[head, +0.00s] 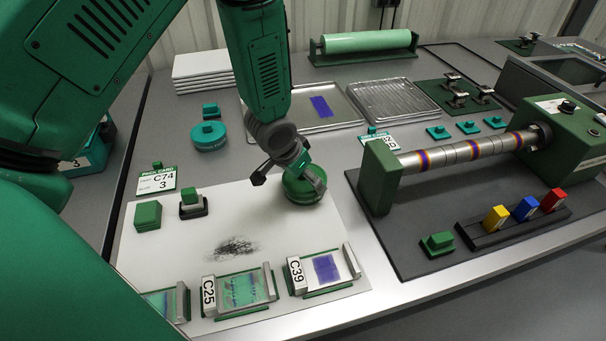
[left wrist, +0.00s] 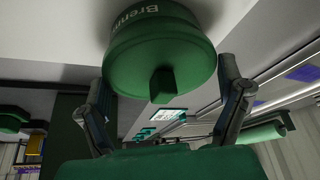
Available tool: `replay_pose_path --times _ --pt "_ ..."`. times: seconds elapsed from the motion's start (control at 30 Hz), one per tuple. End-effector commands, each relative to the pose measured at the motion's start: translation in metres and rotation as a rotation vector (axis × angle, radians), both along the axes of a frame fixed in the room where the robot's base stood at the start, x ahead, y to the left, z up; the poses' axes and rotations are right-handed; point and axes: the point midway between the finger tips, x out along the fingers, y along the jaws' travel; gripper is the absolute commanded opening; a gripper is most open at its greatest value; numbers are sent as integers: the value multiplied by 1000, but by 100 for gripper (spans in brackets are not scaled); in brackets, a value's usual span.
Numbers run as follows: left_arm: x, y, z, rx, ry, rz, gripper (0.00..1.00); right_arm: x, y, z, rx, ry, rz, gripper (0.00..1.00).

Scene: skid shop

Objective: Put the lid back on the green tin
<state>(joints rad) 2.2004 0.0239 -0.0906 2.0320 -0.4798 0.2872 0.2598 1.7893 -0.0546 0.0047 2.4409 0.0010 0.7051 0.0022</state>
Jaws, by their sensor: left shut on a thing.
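The green tin (left wrist: 135,14) carries pale lettering that starts "Bren" in the left wrist view. Its round green lid (left wrist: 128,68) with a square knob is lined up over it, and I see no clear gap between them. I cannot tell whether the lid is fully seated. In the head view the green tin and lid (head: 303,192) show as one round shape on the white sheet. My right gripper is not in view.
A white sheet (head: 270,220) under the tin holds sample plates at its front, a green block (head: 147,216) and a dark smudge. A teal round tin (head: 208,137) stands behind. The roller machine (head: 470,152) stands to the right on a dark mat. A metal tray (head: 340,118) lies behind.

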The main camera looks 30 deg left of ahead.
Motion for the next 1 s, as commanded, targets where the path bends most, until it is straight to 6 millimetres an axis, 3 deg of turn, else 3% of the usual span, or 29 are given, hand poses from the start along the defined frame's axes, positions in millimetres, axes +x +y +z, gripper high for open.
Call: replay_pose_path --times 0.3,0.33,0.37,0.77,1.0 --pt "0 0 0 0 0 -1 64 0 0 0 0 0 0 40" --pt "0 0 0 0 0 -1 98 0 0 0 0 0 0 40" --pt "0 0 0 0 0 -1 100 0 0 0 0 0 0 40" --pt "0 0 0 0 0 -1 100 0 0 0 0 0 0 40" --pt "0 0 11 0 0 -1 100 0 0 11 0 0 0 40"
